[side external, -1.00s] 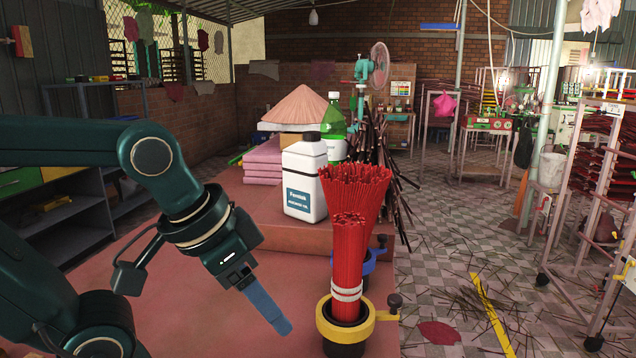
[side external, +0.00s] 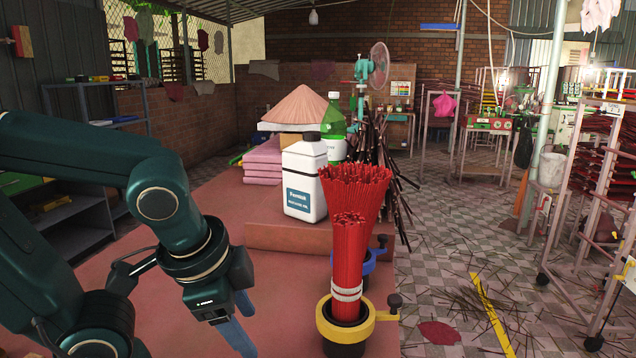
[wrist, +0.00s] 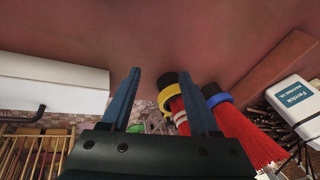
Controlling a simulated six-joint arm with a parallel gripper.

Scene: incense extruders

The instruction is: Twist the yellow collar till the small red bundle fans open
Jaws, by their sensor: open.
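The small red bundle (side external: 348,255) stands upright in a black base, its sticks close together, with white bands near its foot. The yellow collar (side external: 323,320) rings that base and has a dark knob on its right. My gripper (side external: 243,325) is open and empty, low to the left of the collar and apart from it. In the wrist view, my gripper (wrist: 163,76) shows two spread blue fingers. The yellow collar (wrist: 168,96) and part of the small bundle (wrist: 180,107) appear between them, near the right finger, which hides some of the bundle.
Behind stands a larger red bundle (side external: 360,185), fanned at its top, with a blue collar (side external: 369,262). A white jug (side external: 304,185) and a green bottle (side external: 335,128) stand on the raised step (side external: 285,238). The red surface left of the yellow collar is clear.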

